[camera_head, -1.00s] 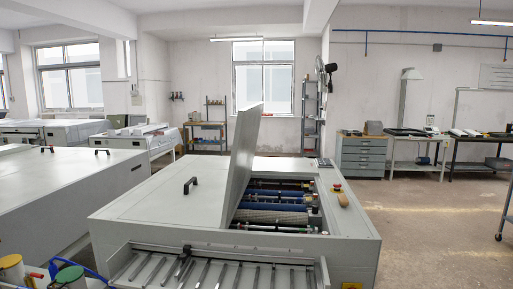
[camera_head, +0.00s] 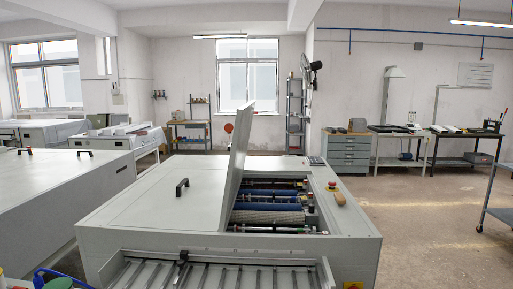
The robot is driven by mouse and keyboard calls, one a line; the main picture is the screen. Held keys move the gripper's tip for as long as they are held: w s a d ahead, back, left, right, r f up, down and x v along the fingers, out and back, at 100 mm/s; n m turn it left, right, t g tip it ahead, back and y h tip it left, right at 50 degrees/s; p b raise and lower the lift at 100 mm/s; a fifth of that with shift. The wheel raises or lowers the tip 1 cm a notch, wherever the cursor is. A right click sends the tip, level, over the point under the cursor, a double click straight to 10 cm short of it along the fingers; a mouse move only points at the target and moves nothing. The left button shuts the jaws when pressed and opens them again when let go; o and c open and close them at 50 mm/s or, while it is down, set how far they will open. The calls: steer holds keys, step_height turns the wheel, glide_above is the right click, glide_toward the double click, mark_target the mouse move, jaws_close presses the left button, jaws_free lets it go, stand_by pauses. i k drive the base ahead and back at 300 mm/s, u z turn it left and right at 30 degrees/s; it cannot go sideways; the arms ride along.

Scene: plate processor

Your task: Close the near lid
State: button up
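The near plate processor (camera_head: 130,205) is a large pale grey cabinet in the middle of the head view. Its lid (camera_head: 236,158) stands raised, nearly upright and leaning a little to the right, along the left side of an opening. In the opening, dark and blue rollers (camera_head: 268,207) are exposed. A black handle (camera_head: 182,187) sits on the flat top panel left of the lid. My gripper and arm do not show in this view.
A slatted feed tray (camera_head: 225,277) projects at the machine's front. Another grey machine (camera_head: 50,195) stands to the left. A red button (camera_head: 332,185) and a wooden-handled item (camera_head: 339,198) lie right of the opening. Open floor (camera_head: 425,225) extends right, with a cart (camera_head: 499,195) at the edge.

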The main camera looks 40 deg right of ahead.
mark_target(236, 149)
steer(key=z, duration=0.5)
steer(key=i, duration=1)
steer(key=z, duration=0.05)
